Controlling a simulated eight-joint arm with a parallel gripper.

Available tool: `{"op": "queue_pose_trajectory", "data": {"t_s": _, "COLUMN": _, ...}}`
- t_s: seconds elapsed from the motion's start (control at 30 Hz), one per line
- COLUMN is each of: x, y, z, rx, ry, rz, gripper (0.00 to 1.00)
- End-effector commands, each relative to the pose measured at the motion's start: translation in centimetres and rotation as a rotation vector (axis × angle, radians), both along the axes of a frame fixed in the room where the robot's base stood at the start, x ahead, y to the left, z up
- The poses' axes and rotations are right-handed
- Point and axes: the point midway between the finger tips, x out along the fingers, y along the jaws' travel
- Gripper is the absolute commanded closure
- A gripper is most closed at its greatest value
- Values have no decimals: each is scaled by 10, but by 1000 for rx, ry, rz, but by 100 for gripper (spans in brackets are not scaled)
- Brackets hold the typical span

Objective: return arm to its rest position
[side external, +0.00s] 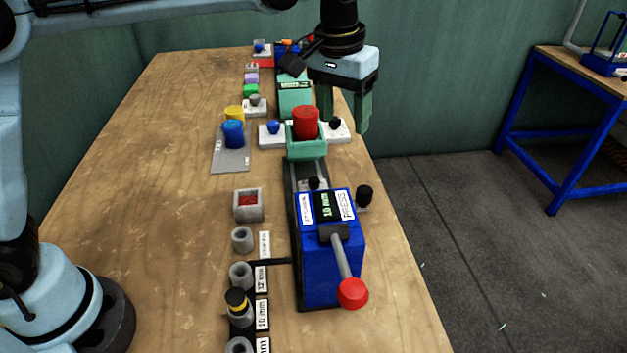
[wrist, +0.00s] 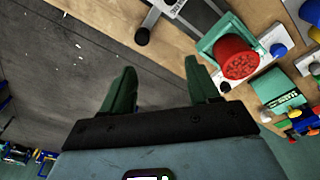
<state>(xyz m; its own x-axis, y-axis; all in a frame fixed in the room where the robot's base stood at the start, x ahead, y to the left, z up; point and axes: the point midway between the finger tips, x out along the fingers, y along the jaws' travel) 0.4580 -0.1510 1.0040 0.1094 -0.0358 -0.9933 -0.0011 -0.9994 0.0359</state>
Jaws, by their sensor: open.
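My gripper (side external: 345,108) hangs from the wrist above the right edge of the wooden table in the side external view. Its two green fingers are apart and nothing is between them. In the wrist view the gripper (wrist: 160,88) shows the same empty gap, over dark floor and the table edge. A red cylinder (side external: 306,121) sits in a green square holder just left of the fingers. It also shows in the wrist view (wrist: 236,56), to the right of the right finger. I cannot tell whether a finger touches the holder.
A blue press (side external: 330,255) with a red-knobbed lever stands in front on the wooden table (side external: 180,90). Yellow and blue cylinders (side external: 233,133) stand on a grey plate to the left. Several grey cups (side external: 241,275) line the front. A blue-framed bench (side external: 540,135) stands right, across open floor.

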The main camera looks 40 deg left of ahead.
Motion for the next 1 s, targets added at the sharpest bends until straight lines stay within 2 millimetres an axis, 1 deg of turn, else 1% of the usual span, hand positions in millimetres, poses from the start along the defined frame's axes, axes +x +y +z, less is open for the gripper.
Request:
{"op": "queue_pose_trajectory", "data": {"t_s": 0.03, "x": -9, "y": 13, "z": 5, "rx": -6, "ry": -26, "rz": 3, "gripper": 40}}
{"op": "queue_pose_trajectory", "data": {"t_s": 0.2, "x": -35, "y": 48, "z": 13, "rx": -20, "ry": -120, "rz": 4, "gripper": 40}}
{"op": "queue_pose_trajectory", "data": {"t_s": 0.3, "x": -54, "y": 67, "z": 13, "rx": -24, "ry": -175, "rz": 5, "gripper": 40}}
{"op": "queue_pose_trajectory", "data": {"t_s": 0.43, "x": -79, "y": 90, "z": 8, "rx": -22, "ry": -249, "rz": 8, "gripper": 40}}
{"op": "queue_pose_trajectory", "data": {"t_s": 0.57, "x": -106, "y": 111, "z": -3, "rx": -15, "ry": -322, "rz": 8, "gripper": 40}}
{"op": "queue_pose_trajectory", "data": {"t_s": 0.7, "x": -133, "y": 129, "z": -20, "rx": 0, "ry": -399, "rz": 10, "gripper": 40}}
{"op": "queue_pose_trajectory", "data": {"t_s": 0.8, "x": -149, "y": 139, "z": -34, "rx": 13, "ry": -446, "rz": 11, "gripper": 40}}
{"op": "queue_pose_trajectory", "data": {"t_s": 0.9, "x": -160, "y": 146, "z": -45, "rx": 24, "ry": -480, "rz": 11, "gripper": 40}}
{"op": "queue_pose_trajectory", "data": {"t_s": 1.0, "x": -166, "y": 149, "z": -52, "rx": 31, "ry": -502, "rz": 11, "gripper": 40}}
